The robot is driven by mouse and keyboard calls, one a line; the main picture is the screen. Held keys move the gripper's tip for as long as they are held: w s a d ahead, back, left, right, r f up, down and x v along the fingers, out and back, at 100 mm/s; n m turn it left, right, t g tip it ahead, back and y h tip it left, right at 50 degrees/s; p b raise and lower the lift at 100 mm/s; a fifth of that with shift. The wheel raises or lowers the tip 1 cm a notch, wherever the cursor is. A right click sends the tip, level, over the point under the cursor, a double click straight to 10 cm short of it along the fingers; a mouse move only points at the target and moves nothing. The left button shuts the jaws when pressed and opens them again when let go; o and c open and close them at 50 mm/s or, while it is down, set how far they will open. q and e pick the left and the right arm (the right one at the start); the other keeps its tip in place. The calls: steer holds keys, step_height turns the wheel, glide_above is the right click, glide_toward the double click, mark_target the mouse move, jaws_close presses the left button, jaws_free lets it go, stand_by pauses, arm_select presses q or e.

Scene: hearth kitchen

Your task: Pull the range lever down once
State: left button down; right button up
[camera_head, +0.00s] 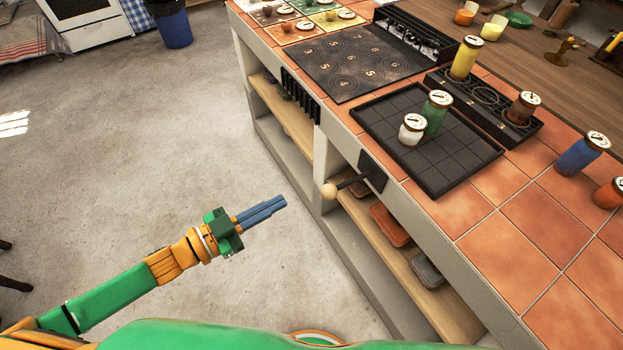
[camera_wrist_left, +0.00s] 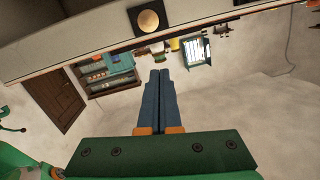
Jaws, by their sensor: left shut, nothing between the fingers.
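The range lever sticks out from a dark plate (camera_head: 372,171) on the counter's front face, and its round wooden knob (camera_head: 329,190) points left towards the open floor. In the left wrist view the knob (camera_wrist_left: 148,20) shows end-on against its dark plate, near the top edge. My left gripper (camera_head: 284,201) is shut with nothing between its blue fingers, left of the knob and apart from it. Its closed fingers (camera_wrist_left: 159,72) also show in the left wrist view, pointing below the knob. My right gripper is not in view.
The tiled counter (camera_head: 510,255) runs along the right, with a black tray (camera_head: 462,170) holding a white jar (camera_head: 412,130) and a green jar (camera_head: 436,112). A wooden shelf (camera_head: 425,290) lies below the lever. The concrete floor (camera_head: 160,130) on the left is clear.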

arm_select(q)
steer(key=f+x, duration=0.2)
steer(key=x, duration=0.9)
steer(key=shift+s+d+f+h+b, duration=0.25)
steer(key=shift+s+h+b, duration=0.05)
steer(key=shift+b, duration=0.05)
